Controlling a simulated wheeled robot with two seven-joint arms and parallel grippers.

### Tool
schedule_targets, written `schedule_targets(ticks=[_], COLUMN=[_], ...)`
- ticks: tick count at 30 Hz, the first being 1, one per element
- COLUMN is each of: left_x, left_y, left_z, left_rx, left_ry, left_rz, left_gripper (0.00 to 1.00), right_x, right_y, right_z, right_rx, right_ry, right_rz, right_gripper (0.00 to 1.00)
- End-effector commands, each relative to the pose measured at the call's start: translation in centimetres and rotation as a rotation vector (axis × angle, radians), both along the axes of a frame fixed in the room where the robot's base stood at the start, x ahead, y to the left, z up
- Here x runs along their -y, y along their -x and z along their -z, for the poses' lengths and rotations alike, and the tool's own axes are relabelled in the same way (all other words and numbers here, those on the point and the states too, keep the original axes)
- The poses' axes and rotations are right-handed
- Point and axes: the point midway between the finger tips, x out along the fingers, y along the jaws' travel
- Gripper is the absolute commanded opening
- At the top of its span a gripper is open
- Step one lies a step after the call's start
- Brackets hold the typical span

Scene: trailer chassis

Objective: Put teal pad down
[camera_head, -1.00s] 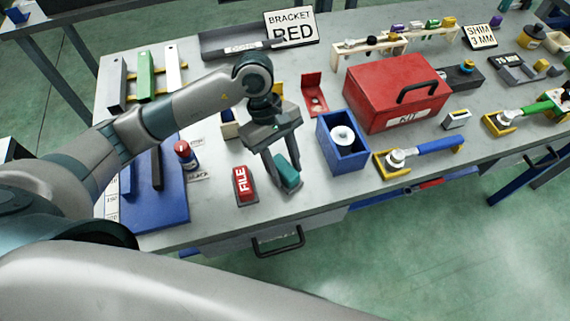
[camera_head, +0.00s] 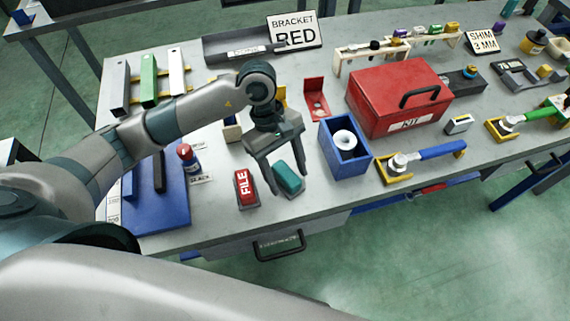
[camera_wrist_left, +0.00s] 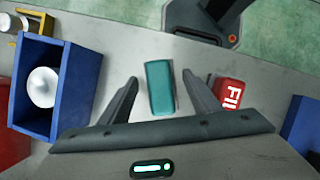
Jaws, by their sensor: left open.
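The teal pad (camera_head: 288,179) lies on the grey table near its front edge, just right of the red FILE block (camera_head: 246,187). My left gripper (camera_head: 289,187) is open above the pad, its two fingers apart on either side of it. In the left wrist view the teal pad (camera_wrist_left: 160,87) lies between the open fingers (camera_wrist_left: 165,88), with a gap to each finger. My right gripper is not in view.
A blue open box (camera_head: 345,163) with a white roll stands right of the pad, by the red KIT box (camera_head: 395,95). A blue mat (camera_head: 160,205) lies to the left. The red FILE block also shows in the wrist view (camera_wrist_left: 228,92).

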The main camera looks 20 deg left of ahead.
Motion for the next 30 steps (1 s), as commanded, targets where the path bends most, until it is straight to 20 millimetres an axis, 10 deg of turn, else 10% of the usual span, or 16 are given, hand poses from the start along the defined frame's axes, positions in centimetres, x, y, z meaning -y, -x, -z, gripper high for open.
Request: schedule_targets(ticks=[30], left_x=[-3.7], left_y=[-2.5], left_z=[-10.8], left_rx=[0.001], left_ry=[0.0], left_rz=[0.0], left_gripper=[0.57], right_x=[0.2], right_y=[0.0], right_z=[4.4], right_rx=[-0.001], right_ry=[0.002], right_rz=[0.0], right_gripper=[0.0])
